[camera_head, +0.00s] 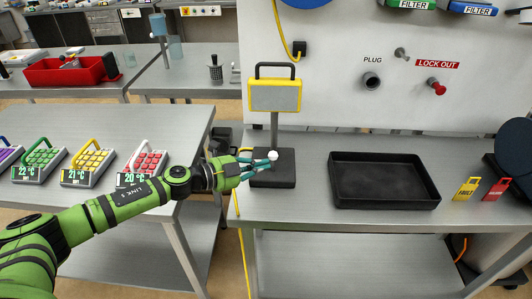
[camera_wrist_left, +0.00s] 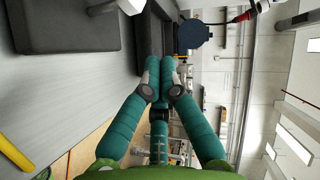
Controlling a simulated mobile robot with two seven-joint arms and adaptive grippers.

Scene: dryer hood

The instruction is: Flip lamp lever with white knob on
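The lamp (camera_head: 275,96) has a yellow-framed panel on a grey pole above a black base (camera_head: 274,180) on the right-hand table. Its lever's white knob (camera_head: 272,155) shows just above and beside the fingertips of my left gripper (camera_head: 268,166). In the left wrist view the teal fingers (camera_wrist_left: 165,62) converge until their tips nearly meet, with nothing visible between them. There, the white knob (camera_wrist_left: 130,6) shows at the top edge, apart from the fingertips in the picture. Whether any finger touches the lever is unclear. My right gripper is out of view.
A black tray (camera_head: 384,201) lies to the right of the lamp base. Yellow (camera_head: 467,190) and red (camera_head: 496,189) lockout tags lie farther right. A yellow cable (camera_head: 240,250) hangs by the table's left edge. Several colored keypads stand on the left table (camera_head: 120,120).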

